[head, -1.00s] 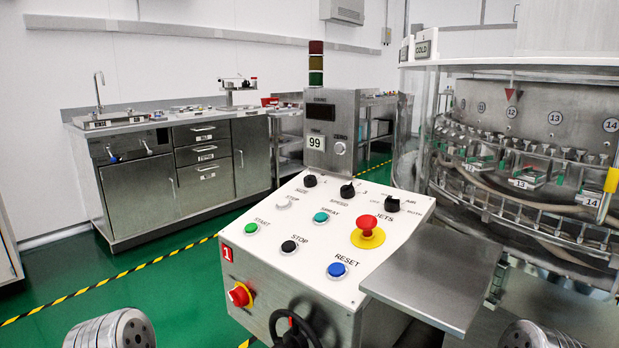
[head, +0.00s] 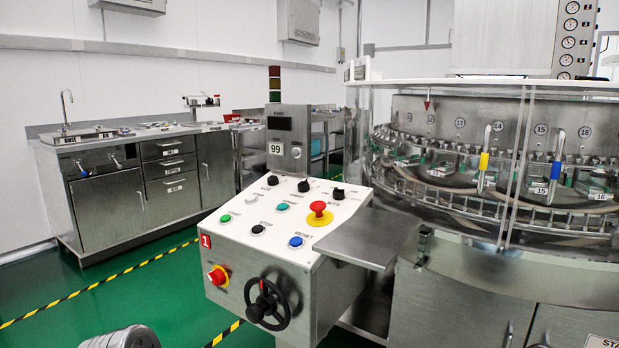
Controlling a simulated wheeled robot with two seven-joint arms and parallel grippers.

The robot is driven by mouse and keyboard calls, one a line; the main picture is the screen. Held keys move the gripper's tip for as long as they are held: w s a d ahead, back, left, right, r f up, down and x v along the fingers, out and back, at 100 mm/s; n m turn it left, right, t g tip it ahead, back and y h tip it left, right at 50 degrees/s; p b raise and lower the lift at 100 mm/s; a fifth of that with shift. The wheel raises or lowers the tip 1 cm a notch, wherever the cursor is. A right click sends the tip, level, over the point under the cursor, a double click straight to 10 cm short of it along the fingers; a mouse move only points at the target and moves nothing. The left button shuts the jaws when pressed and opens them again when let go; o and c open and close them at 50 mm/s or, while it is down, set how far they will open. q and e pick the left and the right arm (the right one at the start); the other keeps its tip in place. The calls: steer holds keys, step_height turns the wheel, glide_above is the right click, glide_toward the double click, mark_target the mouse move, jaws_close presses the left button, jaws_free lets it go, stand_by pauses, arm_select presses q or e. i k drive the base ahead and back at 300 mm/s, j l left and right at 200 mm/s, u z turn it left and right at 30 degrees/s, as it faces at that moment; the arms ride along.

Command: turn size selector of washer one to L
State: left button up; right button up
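The control console (head: 235,240) of the washer stands in the middle of the head view, with a red plate marked 1 (head: 205,241) on its front left edge. The size selector (head: 272,181) is the leftmost of three black knobs along the top of the white panel. Its lettering and pointer are too small to read. The speed selector (head: 304,186) and the jets selector (head: 338,194) sit to its right. Neither gripper is in view; only a grey rounded part of my arm shows at the bottom left, well short of the console.
A red emergency button (head: 318,206) on a yellow base and several coloured buttons share the panel. A black handwheel (head: 268,303) juts from the console front. A metal shelf (head: 352,241) extends right, towards the rotary washer (head: 470,262). Green floor (head: 165,300) is free at the left.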

mark_target(273, 180)
steer(key=z, duration=0.5)
steer(key=j+z, duration=0.1)
steer(key=z, duration=0.85)
steer(key=j+z, duration=0.15)
steer(key=z, duration=0.8)
steer(key=k+j, duration=0.3)
steer(key=j, duration=0.25)
steer(key=k+j+z, duration=0.1)
steer(key=k+j, duration=0.25)
steer(key=j, duration=0.15)
steer(key=k+j, duration=0.35)
steer(key=j, duration=0.15)
steer(key=k+j+z, duration=0.1)
steer(key=k+j, duration=0.2)
steer(key=j, duration=0.2)
